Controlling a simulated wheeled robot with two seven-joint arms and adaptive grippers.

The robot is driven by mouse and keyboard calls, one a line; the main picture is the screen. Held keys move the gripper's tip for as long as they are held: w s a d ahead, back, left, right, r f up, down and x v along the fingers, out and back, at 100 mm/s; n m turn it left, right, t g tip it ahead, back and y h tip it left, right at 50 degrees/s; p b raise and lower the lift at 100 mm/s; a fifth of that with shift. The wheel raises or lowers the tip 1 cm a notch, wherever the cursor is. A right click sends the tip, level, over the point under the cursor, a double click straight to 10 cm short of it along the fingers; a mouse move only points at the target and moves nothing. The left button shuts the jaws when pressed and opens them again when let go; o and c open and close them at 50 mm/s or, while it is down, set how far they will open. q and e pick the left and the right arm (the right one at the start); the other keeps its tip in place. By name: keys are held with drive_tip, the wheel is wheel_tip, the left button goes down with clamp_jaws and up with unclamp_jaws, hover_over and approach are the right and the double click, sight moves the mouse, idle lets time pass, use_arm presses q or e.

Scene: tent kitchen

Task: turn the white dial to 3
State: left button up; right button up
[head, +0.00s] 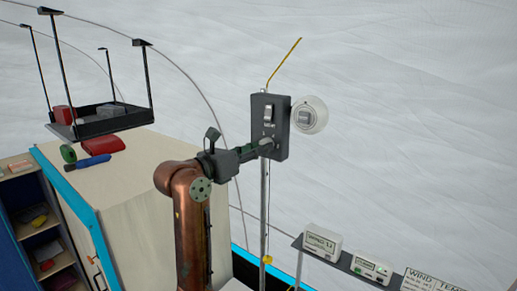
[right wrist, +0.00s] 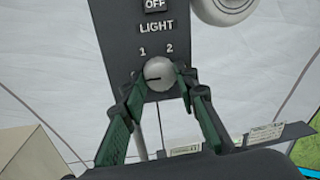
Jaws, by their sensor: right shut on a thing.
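The white dial (right wrist: 159,74) sits on a dark panel (right wrist: 128,50), below the word LIGHT. Its dark pointer line points left, a little below the printed 1. A 2 is printed at its upper right; no 3 is visible. My right gripper (right wrist: 160,83) is shut on the dial, one green-padded finger on each side. In the head view, my right gripper (head: 258,149) reaches the lower part of the panel from the left, and its fingers partly cover the dial. My left gripper is out of view.
A switch (head: 268,113) marked OFF is above the dial. A round white fitting (head: 311,113) is right of the panel. A thin pole (head: 264,205) carries the panel. A shelf with small white boxes (head: 322,241) is at lower right. A hanging black tray (head: 98,124) is at left.

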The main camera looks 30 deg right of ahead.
drive_tip(key=shift+m, duration=0.3)
drive_tip(key=m+t+b, duration=0.1)
drive_tip(key=m+b, duration=0.2)
drive_tip(key=m, duration=0.6)
drive_tip(key=m+t+y+b, duration=0.1)
drive_tip(key=m+b, duration=0.3)
drive_tip(key=m, duration=0.6)
drive_tip(key=m+t+y+b, duration=0.1)
drive_tip(key=m+b, duration=0.2)
drive_tip(key=m, duration=0.6)
drive_tip(key=shift+s+d+b, duration=0.1)
drive_tip(key=shift+s+b, duration=0.2)
drive_tip(key=shift+f+m+t+b, duration=0.1)
drive_tip(key=shift+m+t+b, duration=0.4)
drive_tip(key=shift+m, duration=1.8)
drive_tip(key=shift+c, duration=0.2)
drive_tip(key=shift+o, duration=0.2)
drive_tip(key=o, duration=1.1)
drive_tip(key=shift+o, duration=0.2)
